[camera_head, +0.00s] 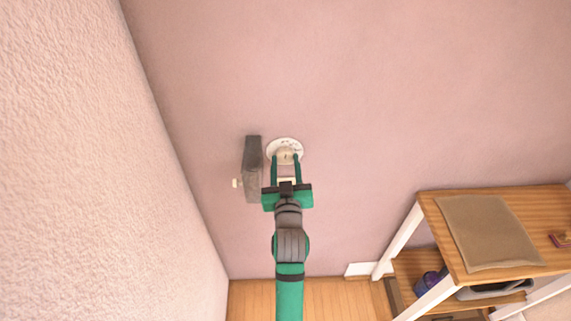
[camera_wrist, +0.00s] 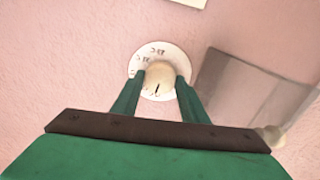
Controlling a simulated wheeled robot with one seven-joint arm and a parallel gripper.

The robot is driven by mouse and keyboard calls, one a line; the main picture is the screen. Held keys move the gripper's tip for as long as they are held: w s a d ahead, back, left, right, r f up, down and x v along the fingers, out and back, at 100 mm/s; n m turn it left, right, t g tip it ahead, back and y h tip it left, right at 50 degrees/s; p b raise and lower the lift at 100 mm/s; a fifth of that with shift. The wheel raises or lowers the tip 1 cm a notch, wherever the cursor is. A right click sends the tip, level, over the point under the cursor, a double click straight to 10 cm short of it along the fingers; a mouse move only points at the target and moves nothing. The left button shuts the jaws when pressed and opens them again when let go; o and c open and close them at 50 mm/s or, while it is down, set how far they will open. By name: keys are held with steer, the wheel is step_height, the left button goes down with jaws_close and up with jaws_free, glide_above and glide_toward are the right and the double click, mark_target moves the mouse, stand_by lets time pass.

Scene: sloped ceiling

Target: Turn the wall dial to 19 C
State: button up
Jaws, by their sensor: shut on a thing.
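The wall dial is a round white plate (camera_head: 285,146) on the pink wall, with dark markings around its upper rim and a cream knob (camera_wrist: 158,78) at its middle. The knob carries a short dark pointer line on its face. My gripper (camera_head: 286,162) reaches up to the dial with its two green fingers on either side of the knob. In the wrist view my gripper (camera_wrist: 160,88) is shut on the knob. The markings are too small and blurred to read, so I cannot tell the set temperature. The fingers hide the plate's lower sides.
A grey upright block (camera_head: 252,168) juts from the wall close left of the dial, with a small cream piece (camera_head: 236,183) beside it. A side wall (camera_head: 80,160) rises at the left. A wooden shelf table (camera_head: 435,215) with a brown mat stands at lower right.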

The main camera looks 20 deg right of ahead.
steer(key=m, duration=1.4)
steer(key=shift+d+m, duration=0.1)
steer(key=shift+m, duration=0.3)
stand_by(0.4)
steer(key=o, duration=1.1)
steer(key=v, duration=1.1)
